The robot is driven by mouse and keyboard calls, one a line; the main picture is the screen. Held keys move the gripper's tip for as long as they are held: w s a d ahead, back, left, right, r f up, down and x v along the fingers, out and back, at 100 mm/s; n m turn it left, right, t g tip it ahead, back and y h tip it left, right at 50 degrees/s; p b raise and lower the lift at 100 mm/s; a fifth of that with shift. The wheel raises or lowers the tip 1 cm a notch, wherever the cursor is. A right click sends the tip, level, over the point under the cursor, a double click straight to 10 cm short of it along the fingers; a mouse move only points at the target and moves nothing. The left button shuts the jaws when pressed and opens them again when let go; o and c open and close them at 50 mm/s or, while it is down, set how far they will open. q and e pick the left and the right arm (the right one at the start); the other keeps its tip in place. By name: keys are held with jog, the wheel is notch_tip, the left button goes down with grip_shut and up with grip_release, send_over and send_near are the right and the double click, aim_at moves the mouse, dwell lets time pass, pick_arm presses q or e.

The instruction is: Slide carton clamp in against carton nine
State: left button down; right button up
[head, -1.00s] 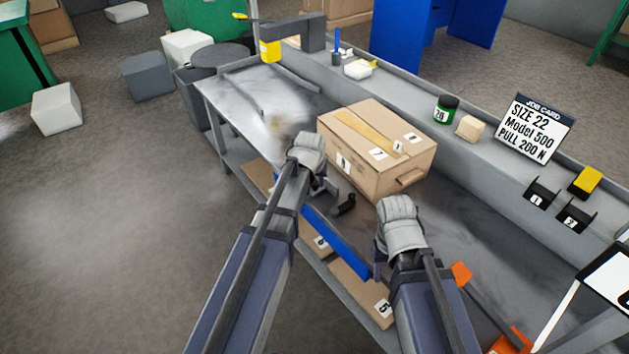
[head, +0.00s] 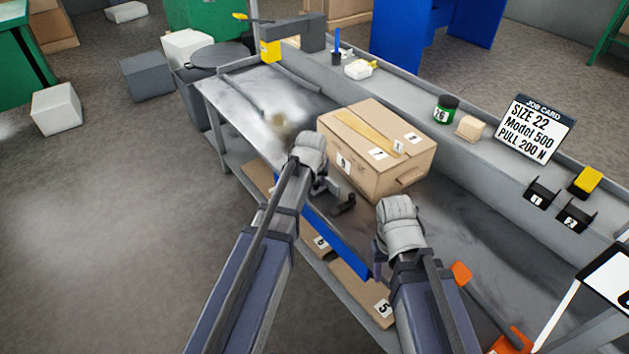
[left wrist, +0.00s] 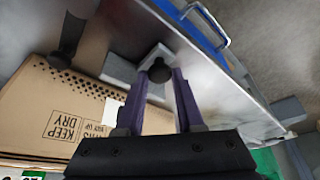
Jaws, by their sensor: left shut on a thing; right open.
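A brown cardboard carton (head: 365,165) stands on the bench, with a label on its near left face that looks like a 9. It also shows in the left wrist view (left wrist: 40,105) with "KEEP DRY" print. The carton clamp (left wrist: 122,72) is a grey angled piece with a black knob, beside the carton's edge. Whether it touches the carton I cannot tell. My left gripper (left wrist: 160,78) is shut on the clamp's knob; in the head view my glove-like wrist partly hides it. My right gripper (head: 380,272) is open, low over the bench's front, mostly hidden by my arm.
A black handle (head: 345,205) stands on the bench in front of the carton. A blue strip (head: 335,242) runs along the front edge. Lower cartons (head: 362,290) lie on the shelf below. A job card (head: 536,129) stands on the back ledge.

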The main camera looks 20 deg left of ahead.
pick_arm(q)
jog(key=w+d, duration=0.1)
jog(key=w, duration=0.1)
jog(key=w+d, duration=0.3)
jog(key=w, duration=0.1)
jog(key=shift+d, duration=0.25)
jog(key=shift+s, duration=0.15)
jog(key=c, duration=0.6)
grip_release()
jog(key=shift+o, duration=0.3)
jog(key=p+v, duration=0.7)
jog(key=v, duration=0.1)
jog(key=shift+f, duration=0.1)
jog(key=shift+c, duration=0.3)
